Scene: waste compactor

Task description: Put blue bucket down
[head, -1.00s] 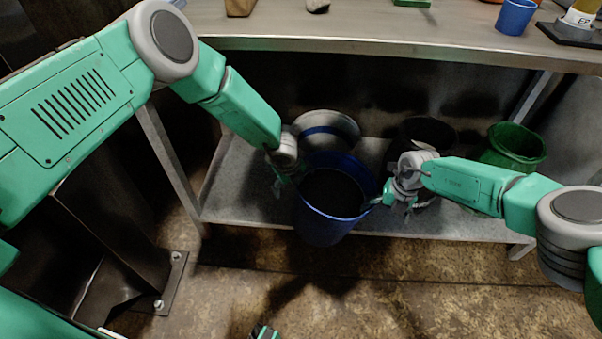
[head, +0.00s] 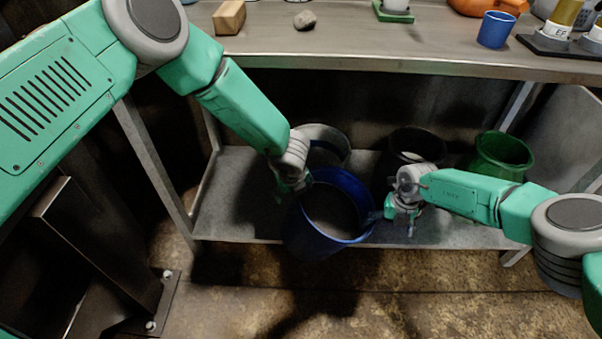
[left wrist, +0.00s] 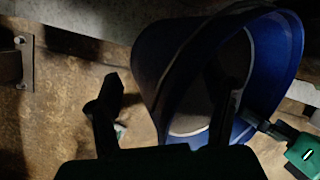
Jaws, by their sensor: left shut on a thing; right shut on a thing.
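The blue bucket (head: 306,238) hangs between my two grippers, tilted, and overlaps the front edge of the lower shelf in the head view. Its inside looks greyish. My left gripper (head: 296,187) is shut on the left part of its rim. In the left wrist view, its dark fingers (left wrist: 165,100) straddle the wall of the bucket (left wrist: 275,55). My right gripper (head: 384,212) is shut on the right side of the rim; its fingertips are small and dark here. The bucket's base is hidden, so I cannot tell whether it touches anything.
The lower shelf (head: 232,205) holds a grey-white bucket (head: 330,137), a black bucket (head: 425,140) and a green bucket (head: 502,152). The metal table (head: 390,52) is above, with a blue cup (head: 496,29) and a wooden block (head: 229,17). Shelf space left of the bucket is bare.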

